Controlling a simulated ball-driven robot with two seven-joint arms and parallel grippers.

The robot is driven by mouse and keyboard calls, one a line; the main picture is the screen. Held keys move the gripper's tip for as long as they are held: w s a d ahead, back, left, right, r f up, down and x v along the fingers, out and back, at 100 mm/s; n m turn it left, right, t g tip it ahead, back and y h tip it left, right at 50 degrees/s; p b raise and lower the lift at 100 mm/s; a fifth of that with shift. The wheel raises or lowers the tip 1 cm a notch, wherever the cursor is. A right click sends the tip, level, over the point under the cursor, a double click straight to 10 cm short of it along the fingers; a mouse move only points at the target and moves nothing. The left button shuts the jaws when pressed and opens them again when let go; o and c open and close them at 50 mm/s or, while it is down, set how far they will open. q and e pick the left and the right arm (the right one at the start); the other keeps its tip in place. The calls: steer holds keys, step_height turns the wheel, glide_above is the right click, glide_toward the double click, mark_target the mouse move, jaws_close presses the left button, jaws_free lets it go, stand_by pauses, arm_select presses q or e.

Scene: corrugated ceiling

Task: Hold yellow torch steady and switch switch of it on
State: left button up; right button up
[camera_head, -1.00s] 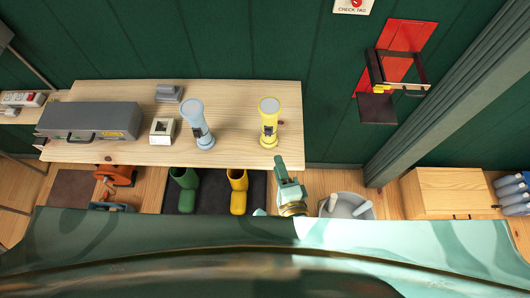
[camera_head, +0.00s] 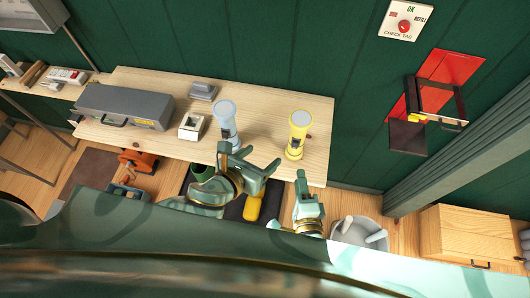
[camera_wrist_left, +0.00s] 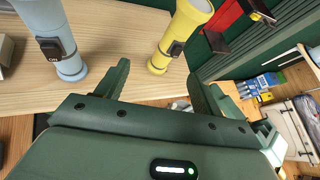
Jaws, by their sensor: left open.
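The yellow torch (camera_head: 298,136) stands upright on the wooden bench near its right end, with a dark switch on its side. It also shows in the left wrist view (camera_wrist_left: 185,27), where its dark switch (camera_wrist_left: 176,48) faces the camera. My left gripper (camera_head: 261,160) is open and empty at the bench's front edge, left of and nearer than the yellow torch. In the left wrist view my fingers (camera_wrist_left: 157,72) are spread, with the torch beyond them. My right gripper (camera_head: 309,185) is below the bench's front right corner, apart from the torch; its jaw opening is unclear.
A light blue torch (camera_head: 226,117) stands left of the yellow one. A grey toolbox (camera_head: 125,106), a small cream box (camera_head: 191,127) and a grey object (camera_head: 203,90) share the bench (camera_head: 280,104). A grey bucket (camera_head: 360,233) and yellow boot (camera_head: 253,205) are below.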

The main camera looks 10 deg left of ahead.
mark_target(295, 132)
arm_select(q)
step_height(295, 132, up, 4)
steer(key=d+m, duration=0.2)
steer(key=m, duration=0.1)
steer(key=shift+t+h, duration=0.3)
steer(key=x, duration=1.5)
steer(key=shift+w+d+f, duration=0.1)
steer(key=shift+d+f, duration=0.05)
steer(key=shift+f, duration=0.05)
